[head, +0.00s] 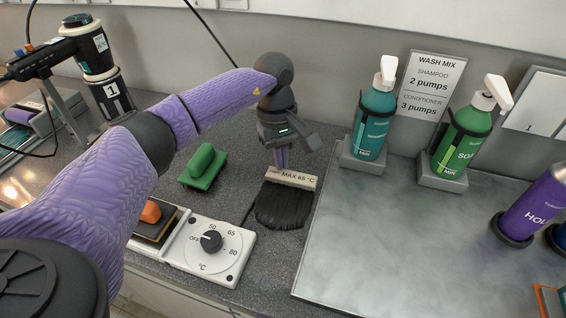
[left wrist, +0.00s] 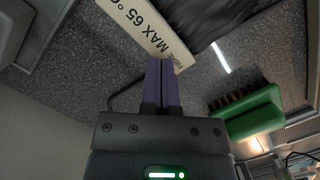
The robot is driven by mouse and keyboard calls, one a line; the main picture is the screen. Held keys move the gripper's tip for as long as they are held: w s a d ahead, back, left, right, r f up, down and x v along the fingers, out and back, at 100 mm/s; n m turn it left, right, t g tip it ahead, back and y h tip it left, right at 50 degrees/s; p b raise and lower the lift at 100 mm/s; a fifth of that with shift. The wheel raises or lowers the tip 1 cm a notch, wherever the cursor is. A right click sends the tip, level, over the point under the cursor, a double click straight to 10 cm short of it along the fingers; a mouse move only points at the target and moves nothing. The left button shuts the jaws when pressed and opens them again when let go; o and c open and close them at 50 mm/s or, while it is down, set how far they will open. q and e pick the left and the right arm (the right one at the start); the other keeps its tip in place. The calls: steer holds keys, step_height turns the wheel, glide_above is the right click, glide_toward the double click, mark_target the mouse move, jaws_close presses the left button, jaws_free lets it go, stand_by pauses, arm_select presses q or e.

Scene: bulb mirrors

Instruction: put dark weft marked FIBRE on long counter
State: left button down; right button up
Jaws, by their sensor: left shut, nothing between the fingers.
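The dark weft (head: 279,207) lies flat on the speckled grey counter (head: 232,120), its black fibres spread toward the front. Its cream band (head: 291,179) reads MAX 65 °C; in the left wrist view the band (left wrist: 152,30) also shows FIBRE, upside down. My left gripper (head: 282,166) points down just behind the band, its fingers shut and empty. In the left wrist view the closed fingertips (left wrist: 161,66) are at the band's edge; I cannot tell whether they touch it. My right gripper is not in view.
A green brush (head: 203,167) lies left of the weft; a temperature dial box (head: 207,248) is at the front left. A metal sheet (head: 400,240) is close on the right. A purple bottle (head: 535,207) is far right.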

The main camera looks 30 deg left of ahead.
arm_select(q)
steer(key=shift+d, duration=0.1)
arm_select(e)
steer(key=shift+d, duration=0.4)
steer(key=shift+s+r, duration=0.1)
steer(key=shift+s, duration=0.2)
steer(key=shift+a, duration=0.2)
